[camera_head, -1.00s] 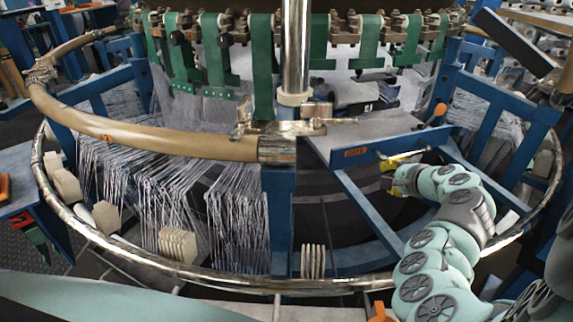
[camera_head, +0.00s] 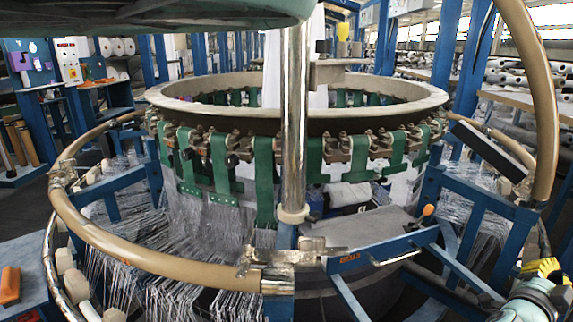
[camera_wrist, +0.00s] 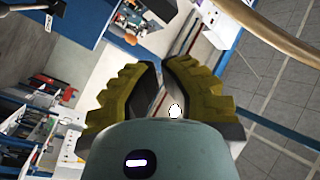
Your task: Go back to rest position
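My gripper (camera_head: 545,268) shows at the lower right of the head view as a yellow patch beside a pale green wrist part. It is to the right of the loom's blue frame. In the wrist view, its two yellow and black fingers (camera_wrist: 161,66) lean together with tips close and a narrow gap behind them. I cannot tell whether the tips touch. No thing is clearly held. The circular loom (camera_head: 295,110) fills the middle of the head view.
A tan curved tube (camera_head: 150,255) runs around the loom's front left. Another tan tube (camera_head: 540,90) arches at the right. A blue bar with an orange label (camera_head: 350,258) crosses the loom's front right. In the wrist view, tiled floor (camera_wrist: 285,100) lies to the right.

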